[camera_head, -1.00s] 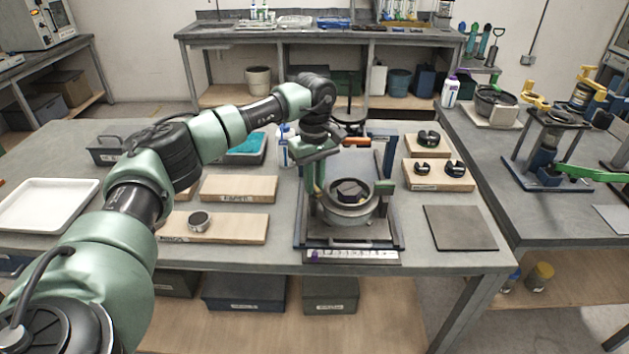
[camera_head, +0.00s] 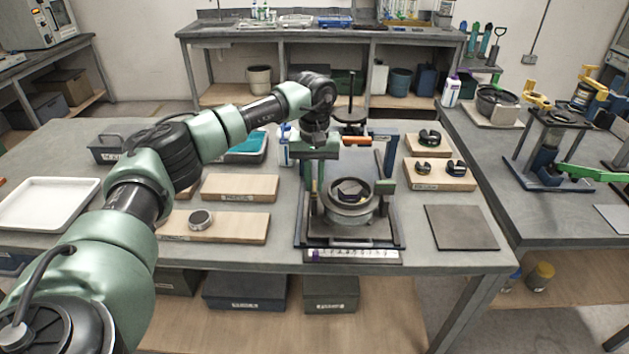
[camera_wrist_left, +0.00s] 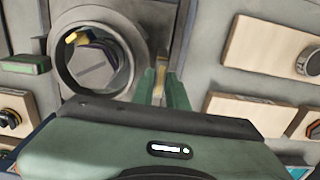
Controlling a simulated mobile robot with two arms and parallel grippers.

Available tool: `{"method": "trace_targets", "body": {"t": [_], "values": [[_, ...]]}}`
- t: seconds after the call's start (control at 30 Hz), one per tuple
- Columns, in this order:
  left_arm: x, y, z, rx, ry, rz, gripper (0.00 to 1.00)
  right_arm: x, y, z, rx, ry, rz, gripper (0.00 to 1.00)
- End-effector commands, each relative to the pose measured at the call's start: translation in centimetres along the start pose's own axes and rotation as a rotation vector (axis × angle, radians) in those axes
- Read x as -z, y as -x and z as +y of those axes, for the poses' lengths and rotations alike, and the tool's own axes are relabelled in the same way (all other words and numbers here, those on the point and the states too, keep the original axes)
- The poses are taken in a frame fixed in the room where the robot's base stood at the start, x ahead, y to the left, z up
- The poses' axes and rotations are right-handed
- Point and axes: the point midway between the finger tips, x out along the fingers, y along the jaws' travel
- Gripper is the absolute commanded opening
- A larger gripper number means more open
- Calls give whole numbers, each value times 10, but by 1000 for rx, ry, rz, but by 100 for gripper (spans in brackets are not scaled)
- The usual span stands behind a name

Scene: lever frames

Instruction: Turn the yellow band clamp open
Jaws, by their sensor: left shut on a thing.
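The clamp is a round grey metal ring (camera_head: 350,208) on a fixture in the middle of the table, with a dark angular piece (camera_head: 349,189) inside. In the left wrist view the ring (camera_wrist_left: 67,75) shows at upper left, with a little yellow (camera_wrist_left: 77,37) inside it. My left gripper (camera_head: 313,185) points down at the ring's left side. In the left wrist view its green fingers (camera_wrist_left: 165,88) are shut on a narrow yellowish bar (camera_wrist_left: 161,55) beside the ring. The fingers and palm hide where the bar ends. My right gripper is not in view.
Wooden boards (camera_head: 238,187) lie left of the fixture, one bearing a metal ring (camera_head: 200,219). A board with black rings (camera_head: 440,176) and a dark plate (camera_head: 460,227) lie right. A white tray (camera_head: 48,204) sits far left. A black-knobbed post (camera_head: 350,100) stands behind the fixture.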

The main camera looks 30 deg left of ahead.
Motion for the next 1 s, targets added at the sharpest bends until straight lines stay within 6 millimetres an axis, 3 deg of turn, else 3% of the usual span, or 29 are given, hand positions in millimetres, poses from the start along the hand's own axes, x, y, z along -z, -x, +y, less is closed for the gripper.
{"method": "trace_targets", "body": {"t": [0.37,0.4,0.47,1.0], "values": [[0,2,1,-2,-7,2,0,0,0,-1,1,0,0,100],[0,2,1,-2,-7,2,23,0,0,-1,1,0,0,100],[0,1,1,-2,-7,2,36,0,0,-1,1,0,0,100],[0,0,1,-1,38,1,36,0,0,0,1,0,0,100]]}}
